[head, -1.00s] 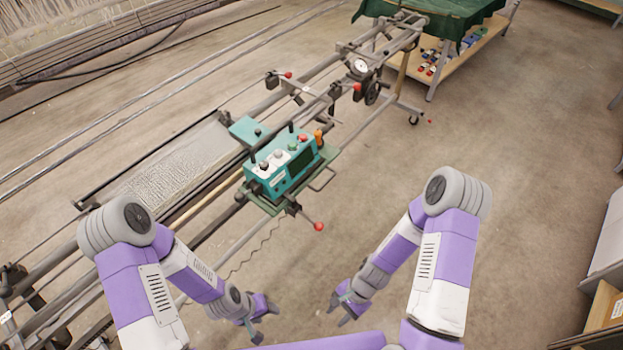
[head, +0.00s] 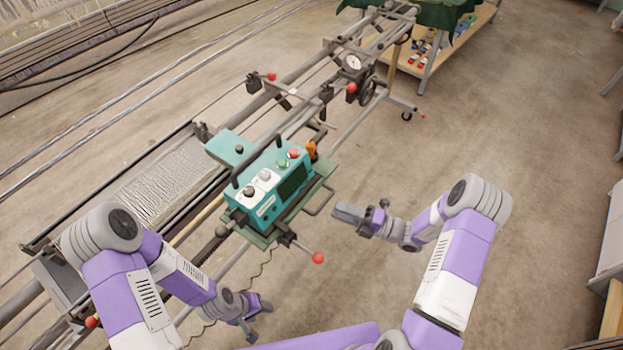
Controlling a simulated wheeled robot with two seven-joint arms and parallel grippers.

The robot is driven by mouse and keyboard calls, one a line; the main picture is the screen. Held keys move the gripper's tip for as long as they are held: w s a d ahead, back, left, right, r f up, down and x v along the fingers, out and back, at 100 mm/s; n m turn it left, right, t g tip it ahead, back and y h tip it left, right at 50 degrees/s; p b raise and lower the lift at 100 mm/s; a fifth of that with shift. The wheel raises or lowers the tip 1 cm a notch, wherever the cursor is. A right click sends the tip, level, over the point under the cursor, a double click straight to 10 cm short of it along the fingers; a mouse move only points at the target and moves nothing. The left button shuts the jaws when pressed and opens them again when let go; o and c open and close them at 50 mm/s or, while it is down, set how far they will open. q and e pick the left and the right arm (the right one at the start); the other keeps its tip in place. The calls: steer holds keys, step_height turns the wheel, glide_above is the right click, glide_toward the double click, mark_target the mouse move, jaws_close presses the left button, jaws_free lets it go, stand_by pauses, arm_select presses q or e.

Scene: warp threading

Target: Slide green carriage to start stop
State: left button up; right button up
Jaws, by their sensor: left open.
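The green carriage (head: 270,185) is a teal box with knobs, a dark screen and handles, sitting on the long rails near the middle of the head view. A lever with a red ball (head: 318,258) sticks out from its lower front. Stop-like clamps with red knobs stand on the rails beyond it, one at the upper left (head: 271,77) and one at the right (head: 351,88); I cannot tell which is the start stop. My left gripper (head: 262,320) is open and empty, below the carriage. My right gripper (head: 338,213) is right of the carriage, apart from it; its finger opening is unclear.
A woven warp bed (head: 165,185) lies along the rails to the left. A round dial (head: 353,62) and a handwheel are further up the rails. A green-draped cart (head: 455,55) with small coloured parts stands at the top right.

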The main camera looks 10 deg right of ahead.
steer(key=x, duration=0.7)
steer(key=shift+w+a+r+b, duration=0.2)
steer(key=shift+r+b, duration=0.1)
steer(key=shift+b, duration=0.15)
steer(key=shift+w+r, duration=0.1)
jaws_close()
